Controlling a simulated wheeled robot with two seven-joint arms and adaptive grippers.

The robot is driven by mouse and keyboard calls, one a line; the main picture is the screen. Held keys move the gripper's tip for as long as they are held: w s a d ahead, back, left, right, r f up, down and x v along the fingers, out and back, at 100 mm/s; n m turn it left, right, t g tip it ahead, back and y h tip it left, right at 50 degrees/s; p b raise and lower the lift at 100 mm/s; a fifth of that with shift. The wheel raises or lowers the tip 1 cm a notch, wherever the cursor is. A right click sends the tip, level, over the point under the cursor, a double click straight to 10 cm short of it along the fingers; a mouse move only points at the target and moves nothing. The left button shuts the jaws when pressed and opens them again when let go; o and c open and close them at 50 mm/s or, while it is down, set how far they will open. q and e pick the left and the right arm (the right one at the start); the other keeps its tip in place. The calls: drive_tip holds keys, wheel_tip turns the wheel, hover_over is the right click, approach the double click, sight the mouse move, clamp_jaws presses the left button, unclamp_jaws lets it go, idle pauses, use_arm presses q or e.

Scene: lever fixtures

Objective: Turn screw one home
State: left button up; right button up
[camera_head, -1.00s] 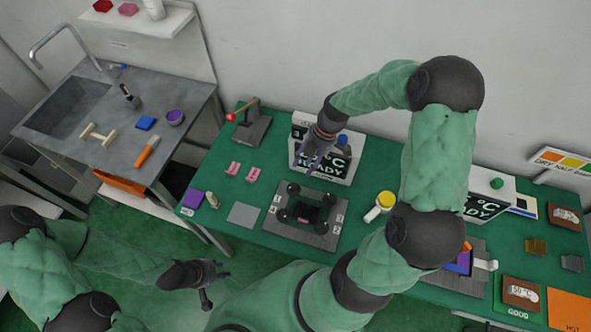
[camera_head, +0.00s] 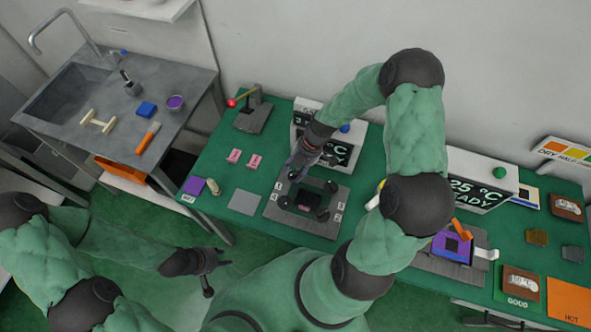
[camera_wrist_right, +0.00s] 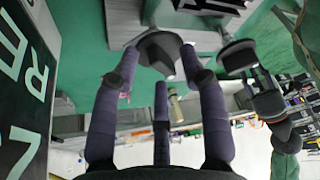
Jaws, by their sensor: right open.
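The screw fixture is a grey plate (camera_head: 275,213) on the green table, with several dark round-headed screws around a dark central block (camera_head: 305,201). Small number labels sit at its sides, too small to read surely. My right gripper (camera_head: 296,170) is over the plate's back left corner and hides much of the screw there. In the wrist view its three fingers are spread, with a dark screw head (camera_wrist_right: 160,50) at the fingertips; contact is unclear. Another screw head (camera_wrist_right: 238,55) stands to the right. My left gripper (camera_head: 212,262) hangs over the floor, away from the table.
A display box (camera_head: 340,152) stands close behind the plate, beside my right gripper. A red-tipped lever fixture (camera_head: 253,115) is at the back left. Pink blocks (camera_head: 234,156) and a grey square (camera_head: 244,201) lie left of the plate. A purple fixture (camera_head: 452,247) is at right.

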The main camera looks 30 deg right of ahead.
clamp_jaws()
